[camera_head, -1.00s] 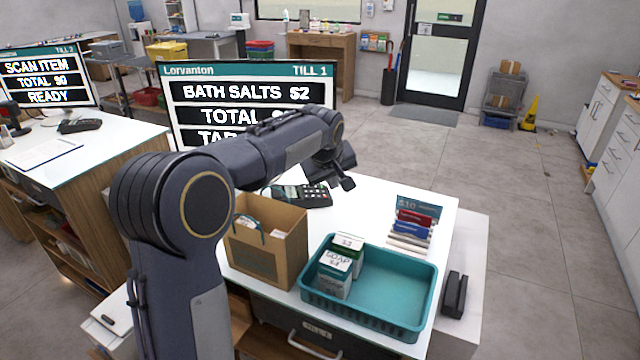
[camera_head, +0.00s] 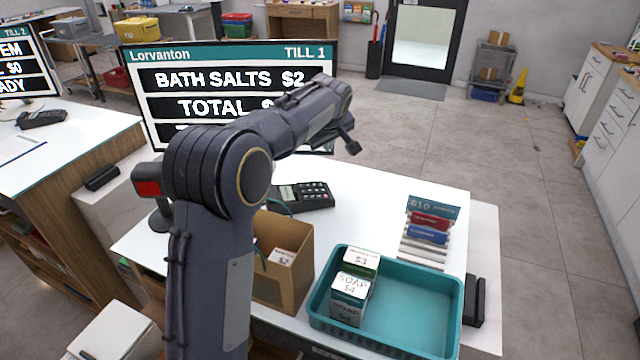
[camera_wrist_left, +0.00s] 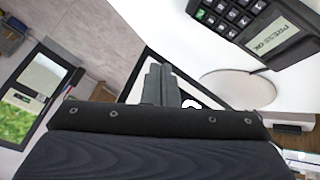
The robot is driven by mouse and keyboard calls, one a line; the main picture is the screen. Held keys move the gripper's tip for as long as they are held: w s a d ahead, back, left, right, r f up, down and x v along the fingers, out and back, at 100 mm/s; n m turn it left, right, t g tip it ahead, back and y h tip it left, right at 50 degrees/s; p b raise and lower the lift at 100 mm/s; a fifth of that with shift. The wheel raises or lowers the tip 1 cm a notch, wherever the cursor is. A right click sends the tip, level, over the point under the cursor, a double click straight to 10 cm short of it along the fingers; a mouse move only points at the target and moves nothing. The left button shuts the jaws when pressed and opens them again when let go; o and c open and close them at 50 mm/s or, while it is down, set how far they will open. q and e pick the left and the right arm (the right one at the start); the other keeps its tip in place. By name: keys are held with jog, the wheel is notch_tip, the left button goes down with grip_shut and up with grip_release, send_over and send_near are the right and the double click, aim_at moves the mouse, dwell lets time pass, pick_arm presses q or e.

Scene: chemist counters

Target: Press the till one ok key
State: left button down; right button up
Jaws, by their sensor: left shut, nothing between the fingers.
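The till one card reader (camera_head: 302,197) lies on the white counter below the till screen (camera_head: 232,95). Its dark keys show in both views. In the left wrist view the card reader (camera_wrist_left: 255,22) has a display reading "PRESS OK" (camera_wrist_left: 270,35) and a green key (camera_wrist_left: 201,15) at a keypad corner. My left gripper (camera_head: 352,148) is shut and empty, raised beyond and to the right of the reader in the head view. The shut fingers (camera_wrist_left: 160,85) show apart from the reader in the wrist view. My right gripper is out of view.
A paper bag (camera_head: 285,265) and a teal tray (camera_head: 405,310) with boxes stand in front of the reader. A card rack (camera_head: 428,235) is at the right. The till screen shows bath salts $2.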

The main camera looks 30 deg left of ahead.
aim_at(322, 186)
pick_arm(q)
jog(key=shift+s+a+f+b, duration=0.15)
jog(key=shift+f+b, duration=1.05)
jog(key=shift+f, duration=0.25)
jog(key=shift+s+a+f+b, duration=0.1)
jog(key=shift+a+f+b, duration=0.1)
jog(key=shift+f+b, duration=1.15)
jog(key=shift+s+a+f+b, duration=0.15)
jog(key=shift+f+b, duration=0.95)
jog(key=shift+f, duration=0.4)
jog(key=shift+f, duration=0.15)
jog(key=shift+f+b, duration=0.3)
jog(key=shift+b, duration=0.1)
jog(key=shift+s+f, duration=0.1)
jog(key=shift+f, duration=0.15)
jog(key=shift+r+p, duration=0.45)
jog(key=shift+r, duration=0.25)
jog(key=shift+r, duration=0.1)
jog(key=r+p, duration=0.2)
jog(key=r, duration=0.1)
jog(key=r+p, duration=0.1)
jog(key=p, duration=0.1)
jog(key=shift+w+d+r, duration=0.3)
jog(key=shift+r, duration=0.1)
